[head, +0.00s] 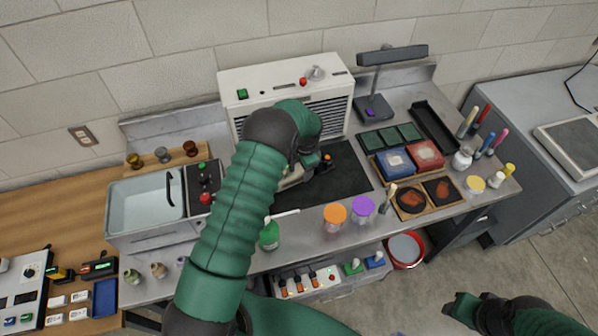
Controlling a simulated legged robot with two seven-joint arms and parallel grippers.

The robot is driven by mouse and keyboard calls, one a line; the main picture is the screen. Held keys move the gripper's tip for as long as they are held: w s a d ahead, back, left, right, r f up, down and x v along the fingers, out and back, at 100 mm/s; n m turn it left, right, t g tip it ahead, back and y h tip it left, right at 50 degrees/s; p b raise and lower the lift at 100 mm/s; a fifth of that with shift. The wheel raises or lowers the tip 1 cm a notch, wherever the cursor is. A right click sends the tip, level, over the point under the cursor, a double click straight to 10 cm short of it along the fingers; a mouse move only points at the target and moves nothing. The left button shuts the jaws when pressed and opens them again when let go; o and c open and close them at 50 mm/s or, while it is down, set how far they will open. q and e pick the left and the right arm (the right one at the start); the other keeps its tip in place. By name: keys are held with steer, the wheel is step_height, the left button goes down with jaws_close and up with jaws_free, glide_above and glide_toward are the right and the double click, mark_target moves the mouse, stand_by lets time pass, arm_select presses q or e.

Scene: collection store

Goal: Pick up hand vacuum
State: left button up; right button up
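My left arm reaches over the bench, and its gripper (308,166) is over the black mat in front of the white vented unit. At the gripper there is a small dark object with an orange spot (326,158) and a beige part (290,179); this may be the hand vacuum, but my forearm and wrist hide most of it. I cannot tell whether the fingers are around it or only beside it. My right gripper (460,308) is low at the right, over the floor in front of the bench, away from all objects.
The white vented unit (280,78) stands behind the black mat (345,180). Left is a glass-topped box (145,198). Orange (335,213) and purple (362,207) lidded jars and a green bottle (269,235) stand near the front edge. Trays, a lamp (374,106) and brushes crowd the right.

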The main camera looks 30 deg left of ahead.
arm_select(q)
steer(key=shift+c, duration=1.1)
steer(key=shift+r, duration=0.1)
jaws_close()
steer(key=shift+r, duration=0.1)
steer(key=shift+r, duration=0.15)
step_height(320, 180, up, 9)
steer(key=b, duration=0.2)
steer(key=shift+r+b, duration=0.15)
steer(key=shift+b, duration=0.25)
steer(key=shift+r, duration=0.2)
